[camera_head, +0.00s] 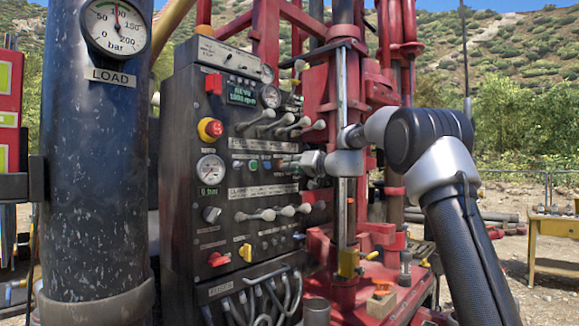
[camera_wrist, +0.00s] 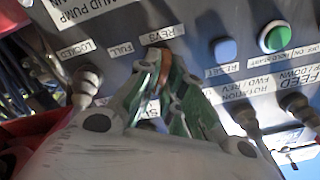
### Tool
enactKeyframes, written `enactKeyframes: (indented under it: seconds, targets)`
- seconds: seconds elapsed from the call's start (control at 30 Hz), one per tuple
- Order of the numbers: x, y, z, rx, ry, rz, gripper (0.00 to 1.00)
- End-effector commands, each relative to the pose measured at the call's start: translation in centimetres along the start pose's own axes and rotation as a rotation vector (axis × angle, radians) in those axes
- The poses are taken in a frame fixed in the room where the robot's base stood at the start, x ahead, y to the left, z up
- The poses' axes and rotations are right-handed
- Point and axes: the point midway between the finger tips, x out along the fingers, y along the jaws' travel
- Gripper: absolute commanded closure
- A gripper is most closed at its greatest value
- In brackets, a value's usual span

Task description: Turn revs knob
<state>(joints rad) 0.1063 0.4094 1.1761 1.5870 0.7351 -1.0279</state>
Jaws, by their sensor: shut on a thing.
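The revs knob (camera_wrist: 166,62) shows as a thin orange-brown strip between the green-padded fingertips of my gripper (camera_wrist: 163,78), just below the REVS label (camera_wrist: 162,35) in the wrist view. My gripper is shut on it, and the fingers hide most of the knob. A FULL label (camera_wrist: 121,50) is left of it. In the head view my gripper (camera_head: 286,163) reaches in from the right to the middle of the black control panel (camera_head: 180,150). The knob cannot be made out there. A green-lit revs display (camera_head: 242,95) is higher on the panel.
A blue button (camera_wrist: 225,50), a green button (camera_wrist: 274,39) and a lever (camera_wrist: 86,85) sit near my fingers. Lever rows (camera_head: 275,213) lie above and below my gripper. A vertical steel rod (camera_head: 341,110) stands close to my wrist. A red emergency button (camera_head: 210,128) is farther left.

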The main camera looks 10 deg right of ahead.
Motion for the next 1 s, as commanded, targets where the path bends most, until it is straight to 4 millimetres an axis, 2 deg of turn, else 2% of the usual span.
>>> enactKeyframes:
  seconds: [0.4,0.9,0.93,1.0]
  targets:
    - [-0.03,0.12,-0.03,0.176,0.001,0.001,1.0]
    - [-0.04,0.15,-0.04,0.196,0.001,0.001,1.0]
    - [-0.04,0.15,-0.04,0.196,0.001,0.001,0.88]
    - [-0.03,0.14,-0.03,0.196,0.001,0.001,0.76]
